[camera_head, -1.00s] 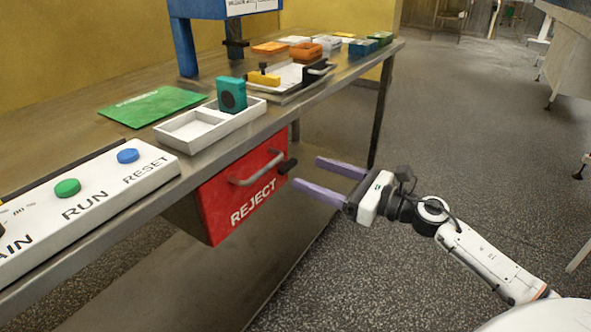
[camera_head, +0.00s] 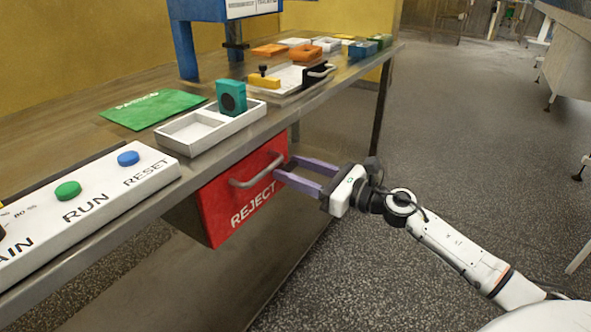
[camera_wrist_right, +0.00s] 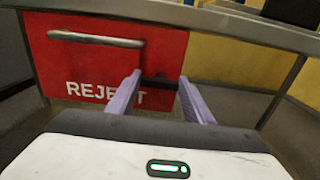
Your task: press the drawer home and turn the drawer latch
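The red drawer (camera_head: 215,200), marked REJECT, hangs under the table edge and also fills much of the right wrist view (camera_wrist_right: 60,65). Its left side shows below the table; I cannot tell whether it is fully in. Its grey bar handle (camera_head: 257,172) is on the front. The dark drawer latch (camera_wrist_right: 158,82) is at the drawer's right edge, largely masked by the fingers in the head view. My right gripper (camera_head: 284,168) is open, its purple fingers pointing at that edge, with the latch between the tips. Whether they touch it is unclear. My left gripper is not in view.
The table bears a control panel (camera_head: 110,190) with buttons, a white divided tray (camera_head: 185,131) with a teal block (camera_head: 231,97), a green mat (camera_head: 150,109) and several coloured blocks behind. A table leg (camera_head: 381,110) stands right of the drawer. Floor on the right is open.

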